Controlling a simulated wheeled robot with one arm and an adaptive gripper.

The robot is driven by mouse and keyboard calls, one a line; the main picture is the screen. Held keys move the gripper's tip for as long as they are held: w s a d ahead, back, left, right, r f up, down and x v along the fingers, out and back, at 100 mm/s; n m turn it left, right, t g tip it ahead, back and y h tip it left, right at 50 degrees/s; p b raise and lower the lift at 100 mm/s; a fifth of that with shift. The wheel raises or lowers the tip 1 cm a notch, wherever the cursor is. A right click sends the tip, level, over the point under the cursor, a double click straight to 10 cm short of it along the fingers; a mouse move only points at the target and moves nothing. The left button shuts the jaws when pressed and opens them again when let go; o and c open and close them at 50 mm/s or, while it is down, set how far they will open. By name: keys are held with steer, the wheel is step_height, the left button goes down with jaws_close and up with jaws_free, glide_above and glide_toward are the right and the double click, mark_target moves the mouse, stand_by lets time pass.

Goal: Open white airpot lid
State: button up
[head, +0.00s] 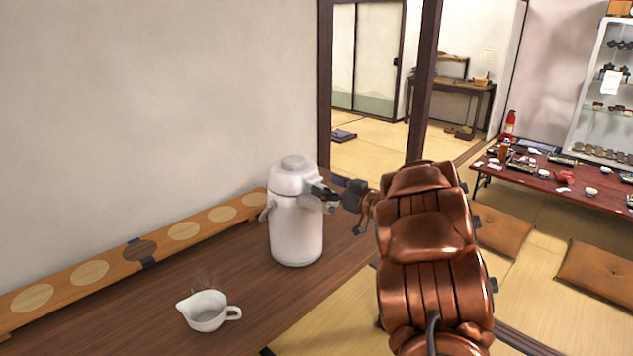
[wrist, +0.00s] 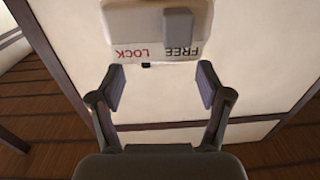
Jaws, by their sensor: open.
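The white airpot (head: 297,230) stands upright on the dark wooden table. Its lid (head: 293,175) sits flat on top and looks closed. My gripper (head: 322,196) is at the right side of the airpot, just under the lid's edge. In the wrist view my gripper (wrist: 160,88) is open, with its two fingers apart and nothing held between them. A white airpot part (wrist: 155,30) with the words LOCK and FREE and a grey slider (wrist: 178,22) is just beyond the fingertips. Whether a finger touches the airpot I cannot tell.
A white pitcher (head: 207,311) stands on the table (head: 150,285) at the front left. A long wooden board with pale discs (head: 90,273) lies along the wall. A dark pillar (head: 424,80) rises behind. Low table (head: 560,183) and cushions (head: 502,230) are at the right.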

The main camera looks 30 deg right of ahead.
mark_target(318, 182)
steer(key=shift+x, duration=2.05)
steer(key=shift+f, duration=0.1)
jaws_close()
